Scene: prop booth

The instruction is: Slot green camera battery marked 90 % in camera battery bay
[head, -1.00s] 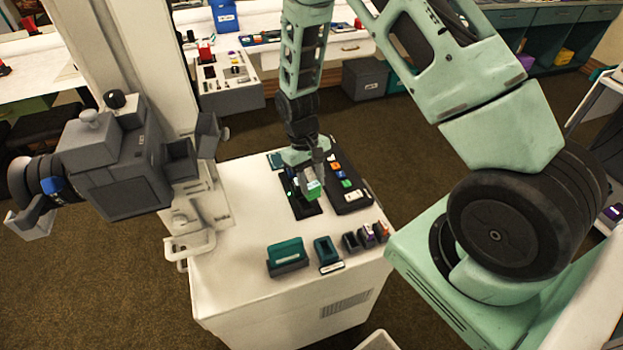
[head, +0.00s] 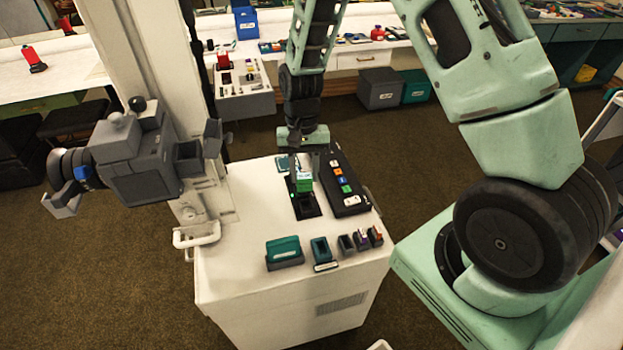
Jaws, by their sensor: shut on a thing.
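My gripper (head: 304,170) points down over the white cabinet and is shut on a green battery (head: 304,183). The battery is just above or in a black charger plate (head: 306,207); I cannot tell whether they touch. Its marking is too small to read. The grey camera (head: 135,160) is on the left at the white column, well apart from my gripper. A box-shaped open part, which looks like its battery bay (head: 188,157), faces up on the camera's right side, with a grey flap (head: 212,135) beside it.
A black case (head: 345,188) with several coloured pieces lies right of the charger plate. A white handle (head: 196,236) sticks out at the cabinet's left.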

